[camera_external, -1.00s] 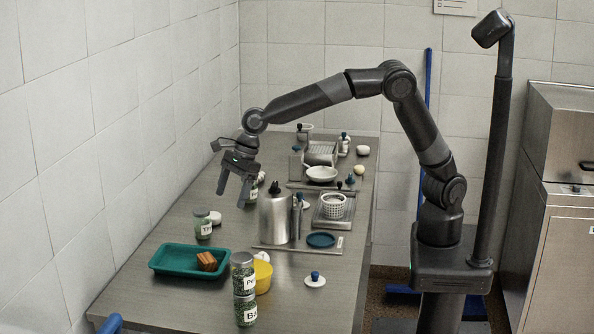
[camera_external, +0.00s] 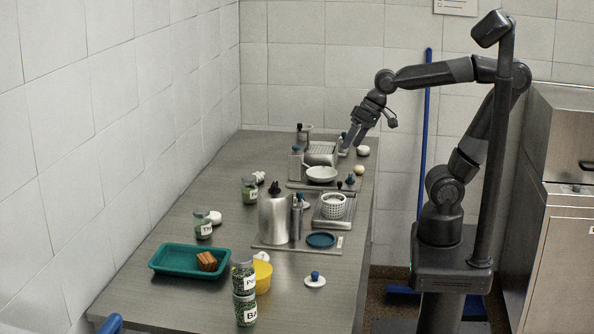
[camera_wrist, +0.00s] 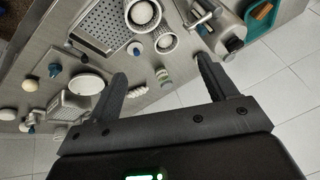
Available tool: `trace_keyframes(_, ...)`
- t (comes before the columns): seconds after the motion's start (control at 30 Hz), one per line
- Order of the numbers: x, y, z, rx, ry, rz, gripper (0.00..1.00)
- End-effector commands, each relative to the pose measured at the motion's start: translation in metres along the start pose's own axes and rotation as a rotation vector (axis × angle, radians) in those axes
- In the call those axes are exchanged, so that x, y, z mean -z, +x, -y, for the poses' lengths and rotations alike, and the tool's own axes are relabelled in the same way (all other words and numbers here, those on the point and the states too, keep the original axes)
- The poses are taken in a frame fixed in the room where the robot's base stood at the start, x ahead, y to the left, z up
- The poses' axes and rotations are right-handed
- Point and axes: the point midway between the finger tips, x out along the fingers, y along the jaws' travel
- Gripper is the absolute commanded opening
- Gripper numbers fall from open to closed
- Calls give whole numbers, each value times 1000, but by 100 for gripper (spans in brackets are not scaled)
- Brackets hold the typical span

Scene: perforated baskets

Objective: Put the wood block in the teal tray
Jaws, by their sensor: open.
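The wood block (camera_external: 206,262) is brown and sits inside the teal tray (camera_external: 165,269), toward its right end, at the near left of the table in the external view. The block (camera_wrist: 263,11) and part of the tray (camera_wrist: 255,27) also show at the upper right of the wrist view. My gripper (camera_external: 351,144) is at the far right of the table in the external view, well away from the tray and above the table. In the wrist view its two fingers (camera_wrist: 161,78) are spread apart with nothing held between them.
A metal canister (camera_external: 273,217), a perforated basket (camera_external: 334,207) and a white bowl (camera_external: 321,174) stand along the middle of the table. The table's left side has bare room.

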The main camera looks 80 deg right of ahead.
Motion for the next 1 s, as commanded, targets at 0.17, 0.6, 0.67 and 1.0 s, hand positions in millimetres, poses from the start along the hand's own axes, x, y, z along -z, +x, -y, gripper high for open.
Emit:
trace_keyframes(0.17,-37,-5,-31,-58,-248,-39,78)
trace_keyframes(0.6,-52,-4,-43,-90,-368,-46,78)
trace_keyframes(0.67,-52,-4,-43,-89,-367,-46,78)
trace_keyframes(1.0,-52,-4,-43,-89,-367,-46,78)
